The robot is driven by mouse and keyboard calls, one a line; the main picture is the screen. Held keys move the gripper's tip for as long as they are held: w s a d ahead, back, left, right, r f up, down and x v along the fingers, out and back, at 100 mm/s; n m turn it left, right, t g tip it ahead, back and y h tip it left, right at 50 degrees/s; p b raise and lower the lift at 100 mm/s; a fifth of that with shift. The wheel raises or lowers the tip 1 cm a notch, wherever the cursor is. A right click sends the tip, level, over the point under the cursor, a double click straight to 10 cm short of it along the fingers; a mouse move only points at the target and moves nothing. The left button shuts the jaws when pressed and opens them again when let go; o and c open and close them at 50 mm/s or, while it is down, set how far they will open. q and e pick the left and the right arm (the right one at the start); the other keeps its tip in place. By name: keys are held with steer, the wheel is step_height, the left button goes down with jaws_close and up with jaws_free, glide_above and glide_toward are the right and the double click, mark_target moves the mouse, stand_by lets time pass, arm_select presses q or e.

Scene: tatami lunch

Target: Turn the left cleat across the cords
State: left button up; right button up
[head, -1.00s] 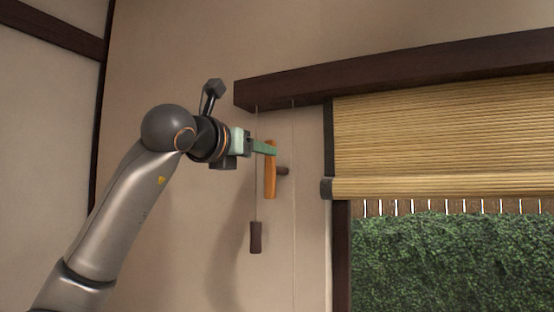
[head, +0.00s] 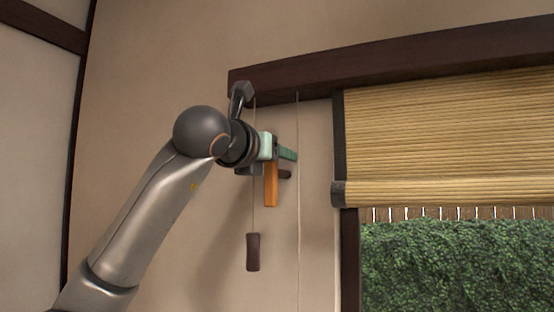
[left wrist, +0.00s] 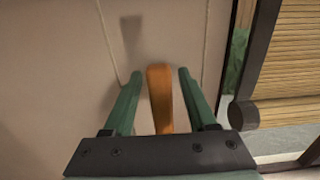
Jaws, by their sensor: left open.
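In the left wrist view the open green fingers of the gripper (left wrist: 160,75) stand on either side of the orange cleat (left wrist: 159,95), with gaps visible. A thin cord (head: 254,205) runs down left of the cleat to a dark handle (head: 253,252). Another cord (head: 298,220) hangs to its right. My right gripper is not in view.
A dark beam (head: 400,58) runs above, close over my left wrist. The bamboo blind (head: 450,140) hangs to the right, with a hedge (head: 450,265) outside below it. The wall (head: 170,75) left of the arm is bare.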

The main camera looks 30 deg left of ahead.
arm_select(q)
steer(key=shift+w, duration=0.5)
jaws_close()
stand_by(0.3)
